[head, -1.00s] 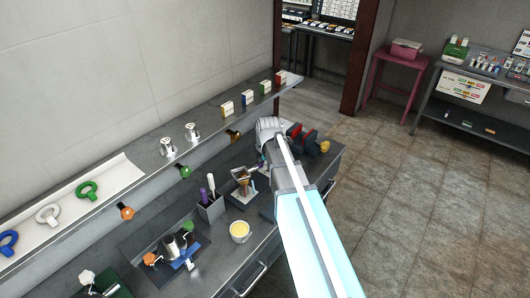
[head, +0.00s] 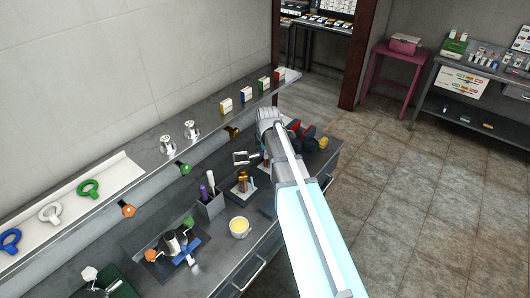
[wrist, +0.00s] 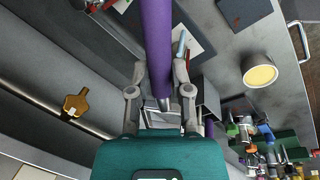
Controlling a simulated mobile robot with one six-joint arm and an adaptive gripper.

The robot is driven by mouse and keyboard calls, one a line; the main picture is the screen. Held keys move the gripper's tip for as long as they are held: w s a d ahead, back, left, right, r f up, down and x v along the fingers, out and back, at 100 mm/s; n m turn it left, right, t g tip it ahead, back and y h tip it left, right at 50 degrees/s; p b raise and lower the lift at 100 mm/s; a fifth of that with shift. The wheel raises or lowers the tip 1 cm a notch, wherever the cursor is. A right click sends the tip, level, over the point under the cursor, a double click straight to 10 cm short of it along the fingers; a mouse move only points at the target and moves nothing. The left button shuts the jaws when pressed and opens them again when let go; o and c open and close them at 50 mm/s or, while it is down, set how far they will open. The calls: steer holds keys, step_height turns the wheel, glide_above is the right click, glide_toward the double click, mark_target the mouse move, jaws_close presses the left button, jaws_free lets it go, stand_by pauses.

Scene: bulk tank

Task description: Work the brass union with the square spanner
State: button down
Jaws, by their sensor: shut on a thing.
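My gripper (wrist: 159,68) is shut on the purple handle of the square spanner (wrist: 157,35). In the wrist view the handle runs up out of the picture, and its pale metal shank and head lie toward the gripper body. In the head view the spanner's square, open head (head: 241,157) shows to the left of my arm, above the bench. My arm hides the handle and fingers there. The brass union (head: 243,180) stands upright on a pale mat, below and apart from the spanner head. In the wrist view I cannot make out the union clearly.
A tub with yellow contents (head: 239,229) stands toward the front edge. A clamp-like fixture (head: 174,243) is further left. Hooks line the wall under the shelf; a brass-coloured one (wrist: 75,104) is near my gripper.

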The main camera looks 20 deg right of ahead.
steer(key=shift+f, duration=0.25)
step_height(320, 180, down, 9)
steer(key=b, duration=0.9)
steer(key=shift+f+b, duration=0.15)
steer(key=shift+b, duration=0.2)
stand_by(1.0)
steer(key=shift+s, duration=0.1)
stand_by(0.7)
steer(key=shift+s+a+m, duration=0.1)
steer(key=shift+s+m, duration=0.35)
steer(key=shift+m, duration=0.25)
steer(key=shift+s+a, duration=0.1)
steer(key=shift+s+a+m+h, duration=0.1)
steer(key=shift+s+m+h, duration=0.25)
steer(key=shift+m, duration=0.35)
steer(key=shift+s, duration=0.15)
